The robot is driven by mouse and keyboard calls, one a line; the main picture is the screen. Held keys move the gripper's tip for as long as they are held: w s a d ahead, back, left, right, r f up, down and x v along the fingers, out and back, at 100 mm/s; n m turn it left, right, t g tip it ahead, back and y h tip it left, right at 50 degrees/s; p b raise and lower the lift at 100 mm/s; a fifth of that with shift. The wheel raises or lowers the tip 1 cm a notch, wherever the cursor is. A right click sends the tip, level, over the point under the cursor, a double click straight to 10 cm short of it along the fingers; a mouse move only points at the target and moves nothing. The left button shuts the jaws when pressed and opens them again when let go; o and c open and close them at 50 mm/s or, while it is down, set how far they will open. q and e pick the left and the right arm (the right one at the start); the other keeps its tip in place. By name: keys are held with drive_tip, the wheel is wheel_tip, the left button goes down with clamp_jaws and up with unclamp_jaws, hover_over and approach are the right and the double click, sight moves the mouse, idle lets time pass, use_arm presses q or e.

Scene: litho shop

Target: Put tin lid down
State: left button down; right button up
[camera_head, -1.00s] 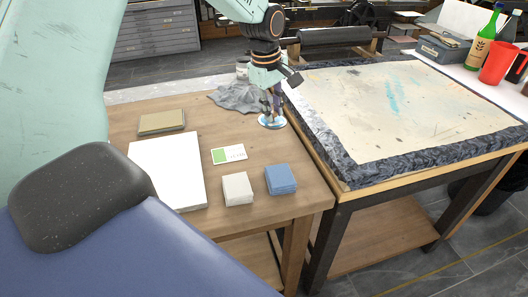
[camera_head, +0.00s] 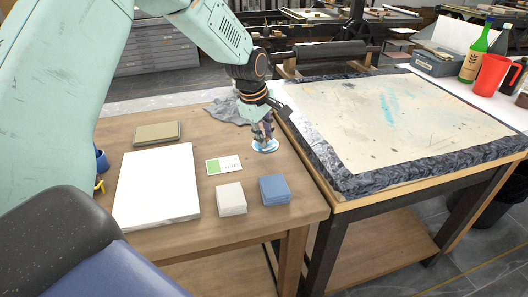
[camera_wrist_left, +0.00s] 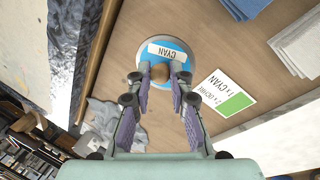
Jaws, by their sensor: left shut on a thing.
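The tin lid (camera_head: 265,147) is a round blue-and-white disc with a CYAN label and a brown knob. It is at the right part of the wooden table, near the edge by the stone slab. My left gripper (camera_head: 266,136) is above it with fingers pointing down. In the left wrist view the lid (camera_wrist_left: 177,45) sits beyond the fingertips, and my left gripper (camera_wrist_left: 161,76) is shut on its knob (camera_wrist_left: 160,72). I cannot tell whether the lid touches the table. My right gripper is not in view.
A card (camera_head: 224,165) reading CYAN and OCHRE lies left of the lid. White (camera_head: 230,198) and blue (camera_head: 274,189) stacks stand in front. A white slab (camera_head: 157,185) and olive block (camera_head: 157,132) lie left. A grey cloth (camera_head: 228,110) is behind. Bare wood surrounds the lid.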

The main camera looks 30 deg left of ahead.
use_arm(q)
drive_tip(key=shift+f, duration=0.45)
wheel_tip(320, 180, down, 4)
drive_tip(key=shift+a+r+b, duration=0.15)
drive_tip(key=shift+b, duration=0.5)
drive_tip(key=shift+r, duration=0.2)
drive_tip(key=shift+f, duration=0.2)
drive_tip(key=c, duration=1.3)
unclamp_jaws()
drive_tip(key=shift+o, duration=0.5)
